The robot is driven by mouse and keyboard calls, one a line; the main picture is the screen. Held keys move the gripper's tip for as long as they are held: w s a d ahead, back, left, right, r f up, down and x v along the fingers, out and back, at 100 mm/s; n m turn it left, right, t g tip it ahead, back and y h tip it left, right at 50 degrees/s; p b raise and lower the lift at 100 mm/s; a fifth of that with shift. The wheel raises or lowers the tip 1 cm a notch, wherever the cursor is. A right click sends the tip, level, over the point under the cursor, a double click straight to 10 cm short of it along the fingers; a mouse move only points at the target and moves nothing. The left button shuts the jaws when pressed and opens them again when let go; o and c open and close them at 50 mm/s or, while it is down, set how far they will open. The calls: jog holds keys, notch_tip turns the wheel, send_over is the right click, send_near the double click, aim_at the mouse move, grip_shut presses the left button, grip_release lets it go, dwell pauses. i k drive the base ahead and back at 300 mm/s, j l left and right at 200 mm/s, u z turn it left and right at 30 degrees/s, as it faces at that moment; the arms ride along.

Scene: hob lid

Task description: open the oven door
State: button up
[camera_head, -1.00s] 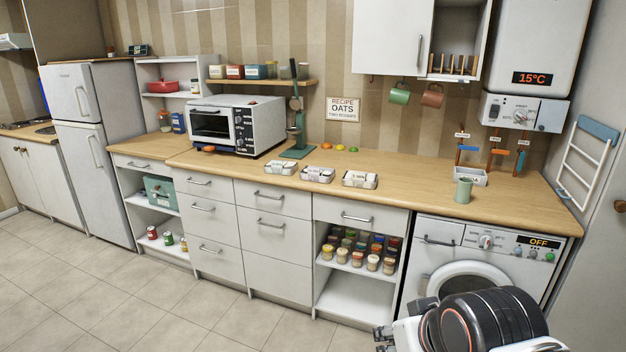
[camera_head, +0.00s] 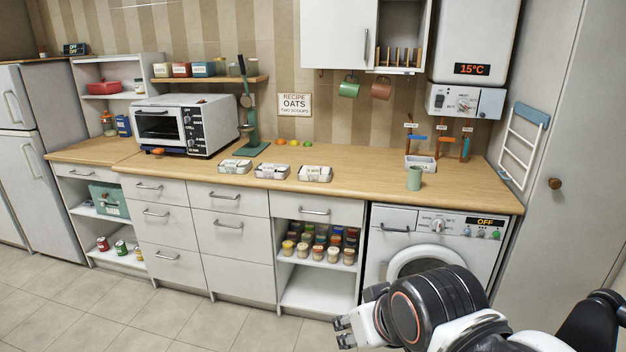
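The small white oven (camera_head: 196,140) stands on the wooden counter at the left. Its door (camera_head: 158,127), with a dark window and a bar handle along the top, is shut. The control panel is on the right of its front. My gripper (camera_head: 341,332) is at the bottom of the picture, in front of the low cupboards and far to the right of the oven. It touches nothing that I can see. Its fingers are small and partly turned away, so I cannot tell whether they are open or shut.
A shelf with several tins (camera_head: 203,69) hangs above the oven. The tiled floor (camera_head: 150,320) in front of the drawers is clear.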

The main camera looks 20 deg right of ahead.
aim_at(134, 111)
jog(key=i+j, duration=0.15)
jog(key=i, duration=0.3)
jog(key=i+j+z, duration=0.1)
jog(key=i, duration=0.35)
